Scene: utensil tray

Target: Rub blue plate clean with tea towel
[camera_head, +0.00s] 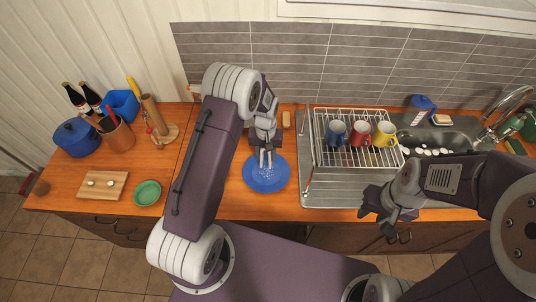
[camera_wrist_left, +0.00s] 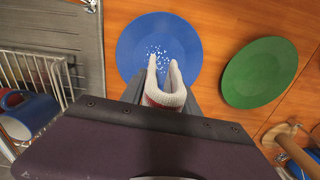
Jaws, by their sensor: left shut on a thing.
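The blue plate (camera_head: 257,184) lies flat on the wooden counter, with white specks on its middle; it also shows in the left wrist view (camera_wrist_left: 133,52). My left gripper (camera_head: 265,160) is over the plate, pointing down. In the left wrist view my left gripper (camera_wrist_left: 163,72) is shut on a bunched whitish tea towel with a reddish part (camera_wrist_left: 168,97). My right gripper (camera_head: 374,220) is open and empty, in front of the counter at the right.
A green plate (camera_wrist_left: 259,72) lies beside the blue plate. A dish rack (camera_head: 321,153) with blue, red and yellow mugs stands on the drainer (camera_head: 322,199), right of the plate. A chopping board (camera_head: 88,194) and utensil pot (camera_head: 118,138) are at the left.

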